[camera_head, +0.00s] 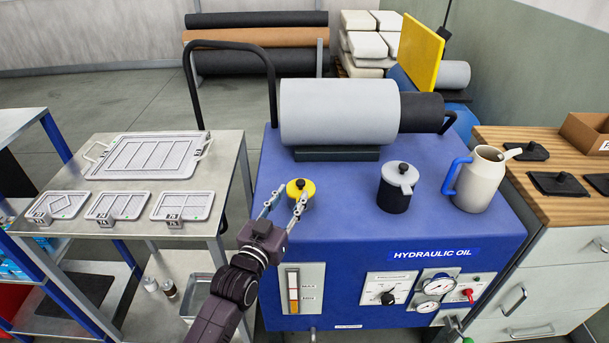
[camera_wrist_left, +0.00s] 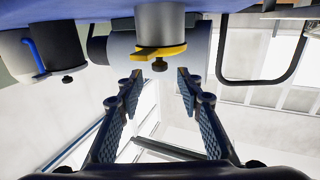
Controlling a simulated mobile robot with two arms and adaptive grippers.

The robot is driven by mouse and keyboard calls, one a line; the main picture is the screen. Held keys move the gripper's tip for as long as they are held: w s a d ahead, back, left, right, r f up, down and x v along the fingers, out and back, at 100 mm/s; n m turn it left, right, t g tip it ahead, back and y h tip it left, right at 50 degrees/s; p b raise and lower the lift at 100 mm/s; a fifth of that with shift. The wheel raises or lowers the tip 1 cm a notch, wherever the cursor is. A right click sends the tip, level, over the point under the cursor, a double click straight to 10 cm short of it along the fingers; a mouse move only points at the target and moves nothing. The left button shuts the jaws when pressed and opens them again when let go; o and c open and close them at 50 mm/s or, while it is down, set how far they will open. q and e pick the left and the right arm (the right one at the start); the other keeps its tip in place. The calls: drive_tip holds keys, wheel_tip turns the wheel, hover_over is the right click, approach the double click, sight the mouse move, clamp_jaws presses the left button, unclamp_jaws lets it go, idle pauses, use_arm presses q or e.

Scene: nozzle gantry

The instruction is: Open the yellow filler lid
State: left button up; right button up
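The yellow filler lid (camera_head: 299,190) with a dark knob sits on top of the blue hydraulic oil unit (camera_head: 340,235), left of centre. In the left wrist view, which looks upside down, the yellow lid (camera_wrist_left: 165,52) lies across the end of a grey filler neck (camera_wrist_left: 160,22), its dark knob (camera_wrist_left: 159,66) pointing away from the neck. My left gripper (camera_head: 284,199) is at the lid; its fingers are spread and appear either side of it in the head view. In the wrist view my left gripper (camera_wrist_left: 158,84) is open with nothing between its fingertips. Contact with the lid is not visible.
A lidded canister (camera_head: 396,187) and a cream jug with a blue handle (camera_head: 479,180) stand to the right. A metal table with several framed screens (camera_head: 150,157) is at the left. A wooden-topped cabinet (camera_head: 550,205) is at the right.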

sight(299, 184)
use_arm(q)
drive_tip(key=x, duration=0.3)
drive_tip(key=shift+w+d+r, duration=0.2)
drive_tip(key=shift+w, duration=0.05)
drive_tip(key=shift+x, duration=1)
drive_tip(key=shift+w+d+f, duration=0.15)
drive_tip(key=shift+w, duration=0.25)
use_arm(e)
drive_tip(key=shift+s+a+r, duration=0.25)
drive_tip(key=shift+s+a, duration=0.45)
drive_tip(key=shift+s, duration=0.2)
use_arm(q)
drive_tip(key=shift+c, duration=0.8)
clamp_jaws()
use_arm(e)
drive_tip(key=shift+s+d, duration=0.1)
drive_tip(key=shift+s, duration=0.6)
